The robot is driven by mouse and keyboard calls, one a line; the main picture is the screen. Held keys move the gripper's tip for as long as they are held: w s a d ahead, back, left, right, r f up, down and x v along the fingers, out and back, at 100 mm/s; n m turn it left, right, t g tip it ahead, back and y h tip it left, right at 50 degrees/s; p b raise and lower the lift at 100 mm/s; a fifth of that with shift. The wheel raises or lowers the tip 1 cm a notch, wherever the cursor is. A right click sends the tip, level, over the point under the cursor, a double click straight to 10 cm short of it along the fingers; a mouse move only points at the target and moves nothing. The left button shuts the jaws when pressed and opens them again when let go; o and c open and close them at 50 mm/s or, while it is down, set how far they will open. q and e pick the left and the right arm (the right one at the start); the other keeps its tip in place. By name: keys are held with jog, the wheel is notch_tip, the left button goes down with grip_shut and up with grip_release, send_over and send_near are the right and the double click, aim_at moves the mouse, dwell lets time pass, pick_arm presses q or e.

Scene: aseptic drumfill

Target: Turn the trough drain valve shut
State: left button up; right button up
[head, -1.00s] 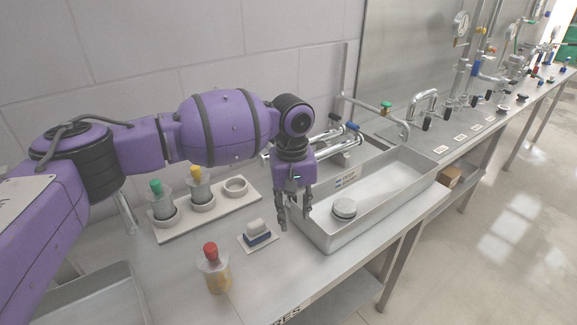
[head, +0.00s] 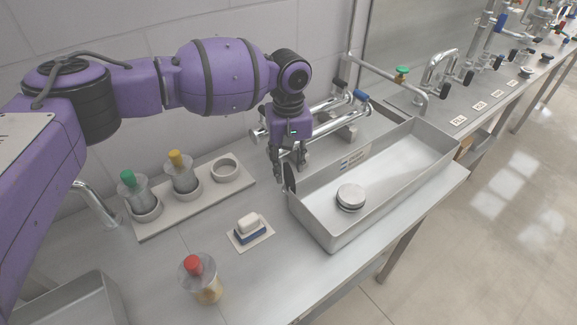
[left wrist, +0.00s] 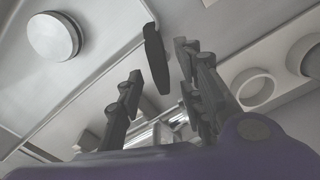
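The metal trough (head: 330,236) sits at the bench edge with a round silver lidded piece (head: 350,196) inside it. A dark flat paddle, looking like the drain valve handle (head: 290,178), stands at the trough's left end. My left gripper (head: 283,166) points down there, right by the paddle. In the left wrist view, the black paddle (left wrist: 155,60) stands between the two spread fingers of my left gripper (left wrist: 160,75), nearer the right finger. Gaps show on both sides, though contact on the right is hard to judge. My right gripper is not in view.
A white rack (head: 150,228) with green- and yellow-capped bottles stands left, with an empty ring (head: 225,168). A red-capped bottle (head: 203,280) and a blue-and-white block (head: 249,230) stand in front. Pipes with blue and black handles (head: 350,95) lie behind the trough.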

pick_arm(q)
jog(key=shift+f, duration=0.85)
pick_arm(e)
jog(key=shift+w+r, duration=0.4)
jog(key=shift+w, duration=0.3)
pick_arm(q)
grip_shut()
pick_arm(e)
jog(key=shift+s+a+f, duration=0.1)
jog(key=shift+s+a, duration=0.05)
